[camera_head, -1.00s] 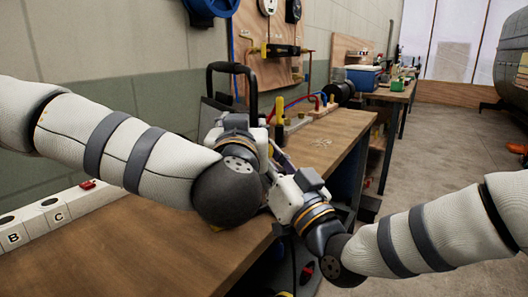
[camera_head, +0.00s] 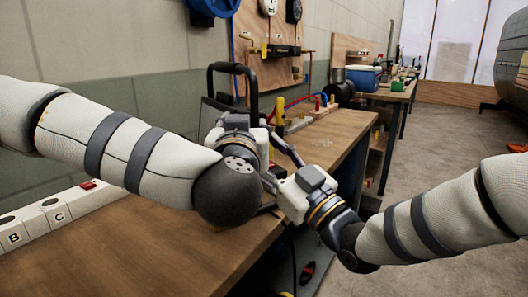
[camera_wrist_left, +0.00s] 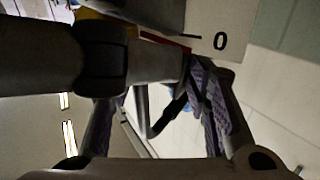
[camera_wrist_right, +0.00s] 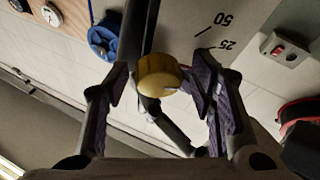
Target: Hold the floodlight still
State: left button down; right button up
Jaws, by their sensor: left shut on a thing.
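The floodlight appears to be the black-framed thing with a looped handle (camera_head: 232,68), standing at the wall side of the bench. Most of it is hidden behind my left gripper and arm. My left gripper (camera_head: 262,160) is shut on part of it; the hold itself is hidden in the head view. In the left wrist view a thick grey tube (camera_wrist_left: 150,65) crosses between the purple-padded fingers (camera_wrist_left: 155,110). My right gripper (camera_head: 278,168) is open. In the right wrist view a yellow round knob (camera_wrist_right: 158,75) on a dark post shows between its spread fingers (camera_wrist_right: 160,100), contact unclear.
The wooden bench (camera_head: 120,245) is clear at the front left. A white strip marked B and C (camera_head: 45,215) lies along the wall. Red and blue hoses (camera_head: 300,100) lie behind the grippers. A second bench (camera_head: 392,92) stands farther back; the floor at right is open.

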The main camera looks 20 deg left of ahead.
pick_arm(q)
jog(key=shift+f, duration=0.25)
pick_arm(e)
jog(key=v, duration=1.2)
pick_arm(q)
jog(key=c, duration=1)
grip_release()
jog(key=shift+c, duration=0.2)
jog(key=shift+o, duration=1.2)
jog(key=shift+w, duration=0.15)
jog(key=shift+r, duration=0.1)
